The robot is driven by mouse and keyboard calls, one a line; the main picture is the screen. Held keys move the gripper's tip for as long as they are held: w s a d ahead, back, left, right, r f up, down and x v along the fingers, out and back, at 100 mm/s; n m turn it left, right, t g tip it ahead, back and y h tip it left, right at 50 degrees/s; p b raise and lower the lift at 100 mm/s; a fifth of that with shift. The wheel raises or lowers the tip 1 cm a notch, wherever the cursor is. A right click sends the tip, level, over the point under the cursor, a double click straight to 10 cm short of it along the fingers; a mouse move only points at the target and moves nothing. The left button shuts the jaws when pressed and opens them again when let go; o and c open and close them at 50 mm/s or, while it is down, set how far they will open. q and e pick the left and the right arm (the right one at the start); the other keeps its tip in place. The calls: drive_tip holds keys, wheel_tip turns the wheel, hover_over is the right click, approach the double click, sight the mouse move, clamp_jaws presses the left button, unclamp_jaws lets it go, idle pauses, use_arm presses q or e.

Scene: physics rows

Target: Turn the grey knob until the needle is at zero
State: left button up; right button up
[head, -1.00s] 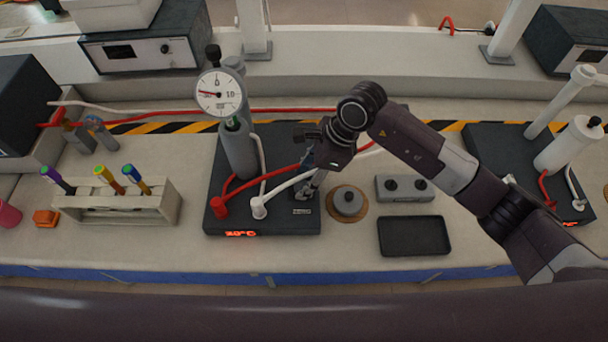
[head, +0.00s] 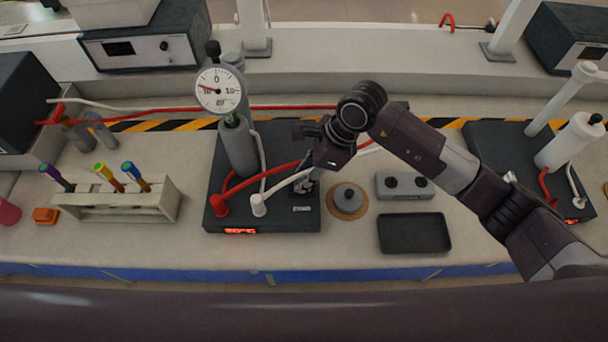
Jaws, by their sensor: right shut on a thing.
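A round white dial (head: 219,103) tops the grey cylinder on the black apparatus (head: 270,222). Its 0 is at the top, with 10 to the left and right. My right gripper (head: 306,183) reaches down over the right part of the apparatus, fingers low and shut on what appears to be the grey knob. The fingers and gripper body hide nearly all of the knob. My left gripper is not in view.
A red hose (head: 262,173) and a white hose (head: 281,184) run close left of the gripper. A grey weight-like piece (head: 348,198) on a round brown base, a grey box (head: 404,187) and a black tray (head: 414,249) stand right. A tube rack (head: 115,212) stands left.

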drive_tip(key=m+t+b, duration=0.1)
drive_tip(key=m+b, duration=0.1)
drive_tip(key=m, duration=0.2)
drive_tip(key=shift+s+m+t, duration=0.1)
drive_tip(key=shift+m+t, duration=0.2)
drive_tip(key=shift+t, duration=0.1)
drive_tip(key=shift+a+m+t+h+b, duration=0.1)
drive_tip(key=shift+m+t+h+b, duration=0.45)
drive_tip(key=shift+m+b, duration=1)
drive_tip(key=shift+r+m, duration=0.1)
drive_tip(key=shift+m, duration=0.25)
drive_tip(key=o, duration=1.2)
drive_tip(key=shift+s, duration=0.1)
drive_tip(key=shift+c, duration=0.2)
drive_tip(key=v, duration=1.2)
